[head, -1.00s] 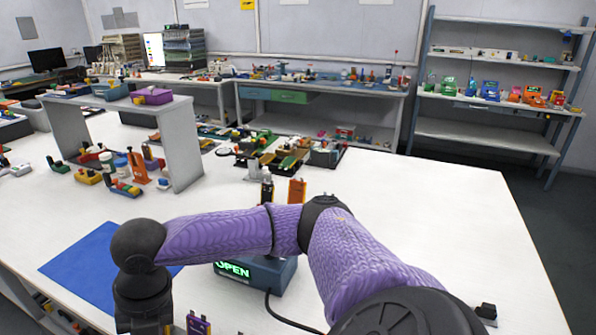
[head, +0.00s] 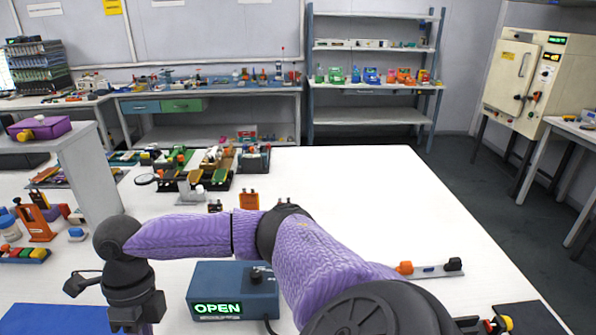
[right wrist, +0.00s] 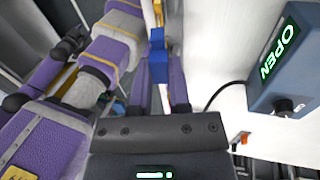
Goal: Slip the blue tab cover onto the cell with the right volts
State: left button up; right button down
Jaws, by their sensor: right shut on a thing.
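My right arm reaches across the front of the table in the head view, with its wrist low at the left and its fingers cut off by the lower edge. In the right wrist view my right gripper (right wrist: 157,62) is shut on a small blue piece, which looks like the blue tab cover (right wrist: 157,42). A narrow yellow and pale strip shows just beyond the fingertips; I cannot tell what it is. A dark blue meter box (head: 233,290) reads OPEN in green; it also shows in the right wrist view (right wrist: 287,72). No pouch cell is clearly identifiable. My left gripper is not in view.
A blue mat (head: 50,320) lies at the front left. Orange pieces (head: 249,200) stand behind my arm, with cluttered trays (head: 215,170) farther back. A grey strip with orange and black knobs (head: 430,270) lies right. The table's right half is mostly clear.

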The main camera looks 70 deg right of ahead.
dwell(0.4)
jog(key=shift+b+x, duration=0.3)
jog(key=shift+x, duration=0.85)
jog(key=shift+f, duration=0.25)
jog(key=shift+s+a+f+b, duration=0.1)
jog(key=shift+a+f+b, duration=0.1)
jog(key=shift+f+b, duration=0.3)
jog(key=shift+c, duration=2)
grip_release()
